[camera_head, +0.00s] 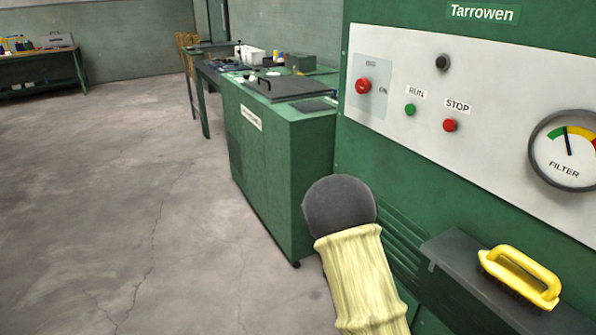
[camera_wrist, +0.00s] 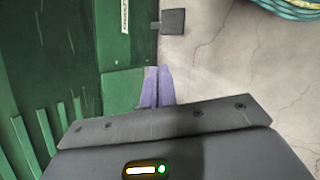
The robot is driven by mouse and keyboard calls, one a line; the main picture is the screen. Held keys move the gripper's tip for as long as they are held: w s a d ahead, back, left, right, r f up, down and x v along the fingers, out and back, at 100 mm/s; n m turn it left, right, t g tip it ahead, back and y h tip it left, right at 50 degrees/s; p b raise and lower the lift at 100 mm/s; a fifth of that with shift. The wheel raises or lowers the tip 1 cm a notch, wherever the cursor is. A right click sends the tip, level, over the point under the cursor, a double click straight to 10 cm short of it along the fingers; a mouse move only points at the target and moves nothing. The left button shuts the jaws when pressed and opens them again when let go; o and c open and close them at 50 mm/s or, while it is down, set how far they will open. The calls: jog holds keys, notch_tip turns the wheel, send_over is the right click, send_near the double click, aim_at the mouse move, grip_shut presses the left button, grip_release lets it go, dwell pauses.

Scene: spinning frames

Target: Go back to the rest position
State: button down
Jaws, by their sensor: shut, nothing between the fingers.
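My gripper (camera_wrist: 158,72) shows in the wrist view. Its two purple fingers are side by side, shut and empty, over the concrete floor beside a green cabinet side. In the head view, my arm shows at the lower middle with a pale yellow sleeve and a dark round joint. My gripper itself is hidden there. The arm is in front of the green machine (camera_head: 400,185) labelled Tarrowen.
A grey shelf (camera_head: 455,262) on the machine holds a yellow-handled brush (camera_head: 520,272), right of my arm. The panel has RUN (camera_head: 410,109) and STOP (camera_head: 450,125) buttons. A green cabinet (camera_head: 275,165) stands behind. Concrete floor (camera_head: 110,180) at left is clear. A coiled hose or cable (camera_wrist: 290,8) shows in the wrist view.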

jog(key=s+a+r+m+t+y, duration=0.25)
jog(key=s+r+m, duration=0.2)
jog(key=r, duration=0.35)
jog(key=s+a+r+m+t+y, duration=0.2)
jog(key=s+r+m+y, duration=0.2)
jog(key=s+r, duration=0.3)
jog(key=w+p+v, duration=0.2)
jog(key=p+v, duration=0.9)
jog(key=w+r+p+v, duration=0.1)
jog(key=w+p+v, duration=0.2)
jog(key=p+v, duration=0.8)
jog(key=w+a+r+p+v, duration=0.1)
jog(key=w+p+v, duration=0.1)
jog(key=p+v, duration=0.9)
jog(key=shift+w+p, duration=0.35)
jog(key=shift+w, duration=0.45)
jog(key=shift+w+d+f+n, duration=0.1)
jog(key=shift+f+n, duration=0.05)
jog(key=shift+n, duration=0.1)
